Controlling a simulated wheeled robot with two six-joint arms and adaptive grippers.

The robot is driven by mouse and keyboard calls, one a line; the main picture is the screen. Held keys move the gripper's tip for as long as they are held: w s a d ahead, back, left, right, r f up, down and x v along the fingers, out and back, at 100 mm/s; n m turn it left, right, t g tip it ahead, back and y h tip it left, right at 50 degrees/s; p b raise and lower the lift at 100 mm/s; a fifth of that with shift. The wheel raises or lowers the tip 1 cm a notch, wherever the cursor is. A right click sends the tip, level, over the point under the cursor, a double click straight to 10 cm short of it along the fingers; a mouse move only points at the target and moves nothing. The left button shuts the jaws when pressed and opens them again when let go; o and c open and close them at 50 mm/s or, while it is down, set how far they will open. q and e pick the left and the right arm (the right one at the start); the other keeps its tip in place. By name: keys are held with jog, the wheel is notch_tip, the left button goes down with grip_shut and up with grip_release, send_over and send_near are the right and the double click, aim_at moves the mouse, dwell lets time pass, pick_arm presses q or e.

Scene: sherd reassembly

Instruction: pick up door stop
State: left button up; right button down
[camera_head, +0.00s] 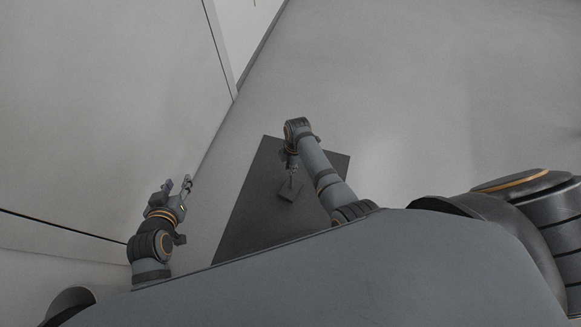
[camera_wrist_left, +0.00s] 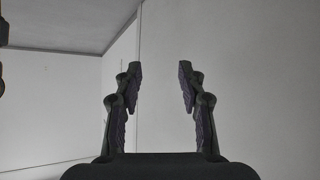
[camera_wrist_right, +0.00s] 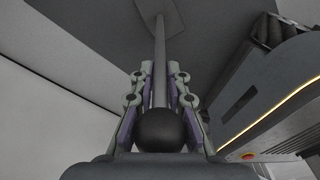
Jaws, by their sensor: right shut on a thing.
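The door stop looks like a thin rod with a dark ball at one end and a flat square plate at the other. In the right wrist view its rod (camera_wrist_right: 160,60) runs between the fingers of my right gripper (camera_wrist_right: 158,82), which is shut on it; the ball is close to the palm and the plate at the far end. In the head view its plate (camera_head: 289,189) shows below my right gripper (camera_head: 293,170), over the dark mat; I cannot tell whether it touches. My left gripper (camera_head: 179,184) is open and empty, left of the mat; its spread fingers show in the left wrist view (camera_wrist_left: 160,80).
A dark mat (camera_head: 245,218) lies on the grey floor in front of me. A pale wall or panel (camera_head: 100,110) stands close on the left, near my left arm. The floor (camera_head: 440,110) to the right and beyond is clear.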

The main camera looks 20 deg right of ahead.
pick_arm(q)
jog(key=s+f+g+p, duration=0.2)
jog(key=s+f+g, duration=0.5)
jog(key=s, duration=0.4)
jog(key=shift+s+a+r+g+y+p, duration=0.3)
jog(key=shift+a+r+g+p, duration=0.35)
jog(key=shift+p, duration=1.2)
jog(key=shift+s+a+r+g+y+p, duration=0.15)
jog(key=shift+a+r+g+y+p, duration=0.4)
jog(key=shift+p, duration=1.3)
pick_arm(e)
jog(key=s+d+r, duration=0.5)
jog(key=s+r, duration=0.5)
jog(key=s, duration=0.3)
jog(key=shift+r, duration=0.15)
pick_arm(q)
jog(key=shift+a+f+h, duration=0.1)
jog(key=shift+a+h, duration=0.05)
jog(key=shift+h, duration=0.1)
